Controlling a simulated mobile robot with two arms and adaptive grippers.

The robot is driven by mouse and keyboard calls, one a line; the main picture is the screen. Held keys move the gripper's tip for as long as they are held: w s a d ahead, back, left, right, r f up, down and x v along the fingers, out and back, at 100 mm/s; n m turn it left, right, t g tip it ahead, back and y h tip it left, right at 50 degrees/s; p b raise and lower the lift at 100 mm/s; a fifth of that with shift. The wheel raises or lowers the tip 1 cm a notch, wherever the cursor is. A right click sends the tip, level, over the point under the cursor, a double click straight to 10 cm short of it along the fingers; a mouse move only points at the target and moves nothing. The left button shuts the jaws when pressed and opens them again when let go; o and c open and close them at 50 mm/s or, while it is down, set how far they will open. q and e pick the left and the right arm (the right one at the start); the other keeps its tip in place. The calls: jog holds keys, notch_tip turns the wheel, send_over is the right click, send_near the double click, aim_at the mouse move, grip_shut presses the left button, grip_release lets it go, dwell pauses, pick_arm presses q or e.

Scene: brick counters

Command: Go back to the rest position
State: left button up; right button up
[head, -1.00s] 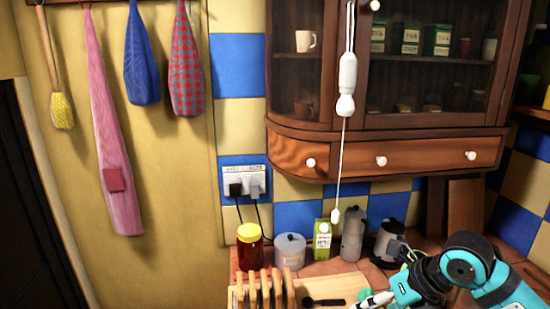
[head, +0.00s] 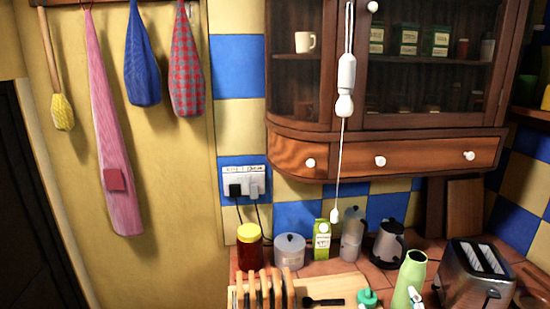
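Neither of my grippers shows in the head view now. No arm of mine is clearly visible over the counter (head: 325,266). A small white and dark piece (head: 415,297) shows at the bottom edge in front of a green vase (head: 409,277); I cannot tell what it is.
On the counter stand a red jar with a yellow lid (head: 249,246), a canister (head: 289,251), a green carton (head: 321,239), a kettle (head: 387,245) and a toaster (head: 474,276). A wooden cabinet (head: 385,122) hangs above. A light pull (head: 346,75) dangles in front.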

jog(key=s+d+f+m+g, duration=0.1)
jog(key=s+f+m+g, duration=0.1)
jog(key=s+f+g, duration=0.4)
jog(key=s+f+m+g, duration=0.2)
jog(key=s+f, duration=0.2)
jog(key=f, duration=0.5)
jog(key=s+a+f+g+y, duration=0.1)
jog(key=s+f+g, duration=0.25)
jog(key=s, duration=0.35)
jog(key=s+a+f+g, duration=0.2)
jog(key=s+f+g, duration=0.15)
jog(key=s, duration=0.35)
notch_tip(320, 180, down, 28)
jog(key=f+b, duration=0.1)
jog(key=b, duration=0.4)
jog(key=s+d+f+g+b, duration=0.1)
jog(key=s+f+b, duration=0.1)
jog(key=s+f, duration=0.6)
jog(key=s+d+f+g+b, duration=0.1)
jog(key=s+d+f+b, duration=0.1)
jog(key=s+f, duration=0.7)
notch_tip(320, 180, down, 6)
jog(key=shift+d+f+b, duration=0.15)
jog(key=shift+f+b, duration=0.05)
jog(key=shift+b, duration=0.3)
